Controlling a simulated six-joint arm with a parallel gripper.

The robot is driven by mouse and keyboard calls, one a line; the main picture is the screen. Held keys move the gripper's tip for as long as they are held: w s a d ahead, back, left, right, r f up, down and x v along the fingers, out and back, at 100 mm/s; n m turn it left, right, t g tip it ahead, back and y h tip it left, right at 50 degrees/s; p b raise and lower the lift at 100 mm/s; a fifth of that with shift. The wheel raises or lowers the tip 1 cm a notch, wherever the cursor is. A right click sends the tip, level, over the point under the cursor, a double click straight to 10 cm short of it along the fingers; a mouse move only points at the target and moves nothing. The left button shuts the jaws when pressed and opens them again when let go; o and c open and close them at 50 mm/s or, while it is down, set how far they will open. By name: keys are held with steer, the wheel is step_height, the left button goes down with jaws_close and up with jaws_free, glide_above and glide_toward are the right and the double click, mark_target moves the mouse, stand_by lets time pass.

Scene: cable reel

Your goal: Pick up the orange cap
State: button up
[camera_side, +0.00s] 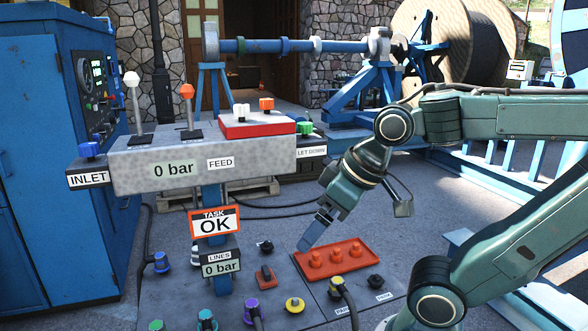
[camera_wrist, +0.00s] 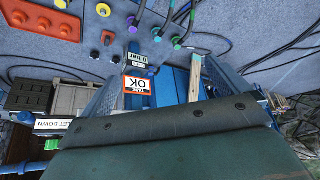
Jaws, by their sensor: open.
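Several orange caps (camera_side: 338,256) stand upright in a row on an orange-red tray (camera_side: 370,270) on the grey floor panel. The tray also shows at the upper left in the wrist view (camera_wrist: 38,14), with round orange caps (camera_wrist: 40,33) on it. My gripper (camera_side: 312,238) points down and left, just behind and left of the tray, above the panel. It touches no cap that I can see. It is open, with nothing visible between its fingers. The fingertips are not clearly seen in the wrist view.
A red fitting (camera_side: 265,276), a yellow knob (camera_side: 295,305), black fittings and hose connectors crowd the panel. A post carries the OK sign (camera_side: 214,222) and a grey box (camera_side: 200,165) with levers. A blue cabinet (camera_side: 60,170) stands left. Dark hoses cross the floor.

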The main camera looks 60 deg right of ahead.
steer(key=shift+s+a+r, duration=0.1)
steer(key=shift+s+a, duration=0.05)
steer(key=shift+s, duration=0.35)
steer(key=shift+s+a+r, duration=0.1)
steer(key=shift+s, duration=0.35)
steer(key=c, duration=0.7)
steer(key=shift+w, duration=0.15)
